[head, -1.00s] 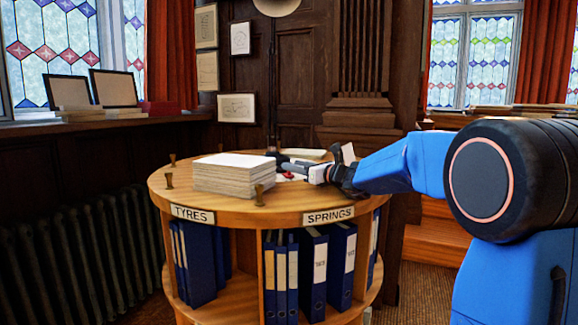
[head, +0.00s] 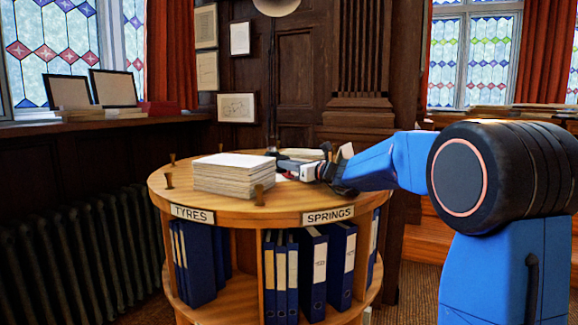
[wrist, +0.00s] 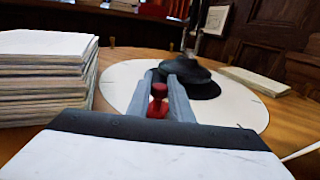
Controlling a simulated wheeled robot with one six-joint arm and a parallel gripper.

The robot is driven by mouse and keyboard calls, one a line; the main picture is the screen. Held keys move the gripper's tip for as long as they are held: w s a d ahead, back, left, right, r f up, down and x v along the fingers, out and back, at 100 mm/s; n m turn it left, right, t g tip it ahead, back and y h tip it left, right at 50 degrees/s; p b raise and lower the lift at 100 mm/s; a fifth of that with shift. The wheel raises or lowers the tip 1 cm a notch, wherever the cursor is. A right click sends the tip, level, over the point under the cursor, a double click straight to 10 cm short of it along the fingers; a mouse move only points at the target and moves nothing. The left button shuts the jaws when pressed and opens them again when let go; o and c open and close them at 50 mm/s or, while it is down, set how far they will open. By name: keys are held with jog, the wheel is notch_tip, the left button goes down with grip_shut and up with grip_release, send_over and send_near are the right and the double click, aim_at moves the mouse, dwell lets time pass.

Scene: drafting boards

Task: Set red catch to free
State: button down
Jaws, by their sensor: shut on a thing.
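The red catch (wrist: 158,100) is a small red knob on a red base, standing on a round white disc (wrist: 120,78) with short tick marks near its rim. In the wrist view my gripper (wrist: 170,80) has its two grey fingers on either side of the knob, shut on it. A dark, cap-like black object (wrist: 205,88) sits on the disc just beyond the fingers. In the head view my gripper (head: 290,166) is low over the round wooden table (head: 225,208), behind a paper stack, and the catch is hidden. I see no readable "free" marking.
A tall paper stack (head: 234,178) stands close left of my gripper; it also shows in the wrist view (wrist: 40,75). Small brass posts (head: 259,195) stand near the table rim. A flat pale slab (wrist: 253,81) lies right of the disc. Blue binders (head: 313,270) fill the shelf below.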

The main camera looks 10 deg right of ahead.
jog(key=w, duration=0.3)
jog(key=shift+w+a, duration=0.1)
jog(key=shift+a, duration=0.15)
jog(key=c, duration=1.6)
grip_release()
jog(key=shift+o, duration=0.2)
jog(key=v, duration=1.2)
jog(key=shift+w, duration=0.1)
